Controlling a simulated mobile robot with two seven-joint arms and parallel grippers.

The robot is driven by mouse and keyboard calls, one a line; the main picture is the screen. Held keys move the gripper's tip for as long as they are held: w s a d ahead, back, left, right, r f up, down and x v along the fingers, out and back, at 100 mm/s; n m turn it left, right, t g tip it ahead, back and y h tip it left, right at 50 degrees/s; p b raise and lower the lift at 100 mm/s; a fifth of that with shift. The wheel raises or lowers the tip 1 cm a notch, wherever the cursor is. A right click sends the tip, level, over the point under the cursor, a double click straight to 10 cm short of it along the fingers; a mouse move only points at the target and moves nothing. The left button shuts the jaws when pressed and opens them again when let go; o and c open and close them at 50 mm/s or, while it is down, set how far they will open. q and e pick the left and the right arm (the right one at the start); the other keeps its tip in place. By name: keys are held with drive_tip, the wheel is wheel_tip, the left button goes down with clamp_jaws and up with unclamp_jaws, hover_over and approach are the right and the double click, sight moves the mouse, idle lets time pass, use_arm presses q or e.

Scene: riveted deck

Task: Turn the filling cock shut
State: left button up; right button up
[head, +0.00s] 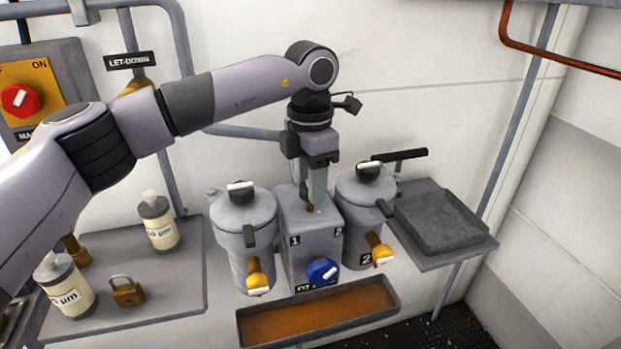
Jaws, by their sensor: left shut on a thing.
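My left gripper (310,200) points down onto the top of the grey middle block (303,228), between two grey lidded pots. Its fingers are shut on a small brown piece there, which looks like the filling cock (309,208). The fingers hide most of it, so I cannot tell which way its handle points. The block is marked 1 and 2 and has a blue knob (322,271) with a white pointer low on its front. My right gripper is not in view.
Left pot (243,212) and right pot (361,203) stand close beside the fingers, each with a yellow tap. An orange-bottomed tray (385,289) lies below. A shelf (180,302) at left holds bottles and a padlock (127,293). A grey slab (440,222) lies right.

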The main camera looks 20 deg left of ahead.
use_arm(q)
drive_tip(key=shift+r, duration=0.1)
idle(0.3)
drive_tip(key=o, duration=1.1)
drive_tip(key=shift+c, duration=0.2)
wheel_tip(320, 180, up, 7)
drive_tip(key=shift+r+b, duration=0.1)
drive_tip(key=shift+b, duration=0.25)
